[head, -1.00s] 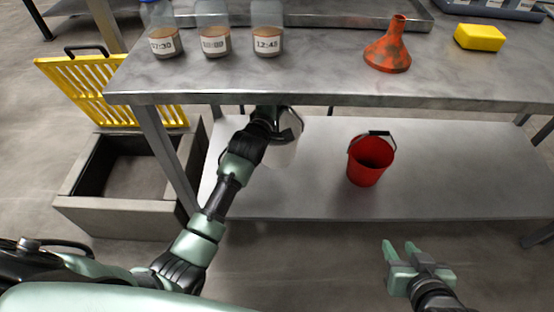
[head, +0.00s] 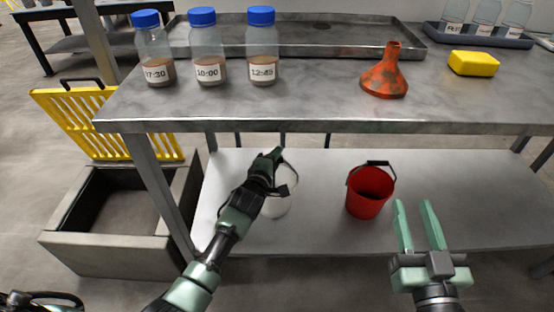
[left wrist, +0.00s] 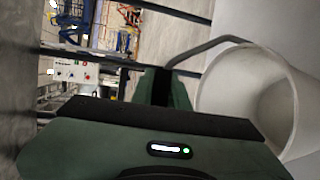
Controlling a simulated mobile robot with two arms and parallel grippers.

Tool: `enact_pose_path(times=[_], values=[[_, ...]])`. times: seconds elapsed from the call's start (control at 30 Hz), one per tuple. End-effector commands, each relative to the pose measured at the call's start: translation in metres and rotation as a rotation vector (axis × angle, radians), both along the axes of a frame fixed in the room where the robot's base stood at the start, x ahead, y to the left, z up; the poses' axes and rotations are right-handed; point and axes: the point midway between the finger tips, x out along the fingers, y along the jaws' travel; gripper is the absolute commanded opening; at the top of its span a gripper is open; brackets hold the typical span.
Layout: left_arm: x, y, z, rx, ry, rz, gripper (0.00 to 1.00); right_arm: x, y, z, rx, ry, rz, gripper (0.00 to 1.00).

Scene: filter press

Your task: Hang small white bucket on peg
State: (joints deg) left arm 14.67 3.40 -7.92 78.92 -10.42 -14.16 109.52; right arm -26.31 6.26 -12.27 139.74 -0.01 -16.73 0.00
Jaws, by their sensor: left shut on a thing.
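The small white bucket (head: 279,204) shows in the head view below the table edge, partly hidden behind my left arm. My left gripper (head: 274,157) is above it, shut on its handle. In the left wrist view the bucket (left wrist: 245,95) is at the right, its open mouth visible, with the grey handle (left wrist: 205,47) running to the jaws. I cannot tell whether its base touches the lower shelf. My right gripper (head: 413,210) is open and empty in front of the shelf, right of the red bucket. I see no peg in these views.
A red bucket (head: 369,192) stands on the lower shelf (head: 320,235). The metal table top (head: 310,105) above holds bottles (head: 208,55), an orange funnel (head: 386,75) and a yellow sponge (head: 473,63). A grey floor bin (head: 110,240) with a raised yellow grate (head: 100,120) is at left.

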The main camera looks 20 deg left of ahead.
Motion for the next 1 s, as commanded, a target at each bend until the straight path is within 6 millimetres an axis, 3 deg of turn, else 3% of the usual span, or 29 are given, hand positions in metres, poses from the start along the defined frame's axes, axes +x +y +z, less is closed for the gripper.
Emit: enact_pose_path(times=[0.47, 0.5, 0.57, 0.6, 1.0], values=[[0.0, -0.0004, -0.0057, -0.002, -0.001, 0.0, 0.0, 0.0, -0.0008, -0.0044, -0.007, 0.024, -0.002, 0.36], [-0.0001, -0.0003, -0.0066, -0.002, 0.001, 0.0, 0.18, -0.0001, -0.0006, -0.0028, -0.005, 0.017, -0.001, 0.36], [-0.0002, -0.0003, -0.0063, -0.002, 0.001, 0.0, 0.35, -0.0001, -0.0006, -0.0024, -0.005, 0.016, -0.001, 0.36], [-0.0002, -0.0003, -0.0063, -0.002, 0.001, 0.0, 0.37, -0.0001, -0.0006, -0.0024, -0.004, 0.017, -0.001, 0.36], [-0.0001, -0.0001, -0.0072, -0.002, 0.001, 0.0, 0.37, -0.0003, -0.0004, -0.001, -0.001, 0.003, -0.001, 0.36]])
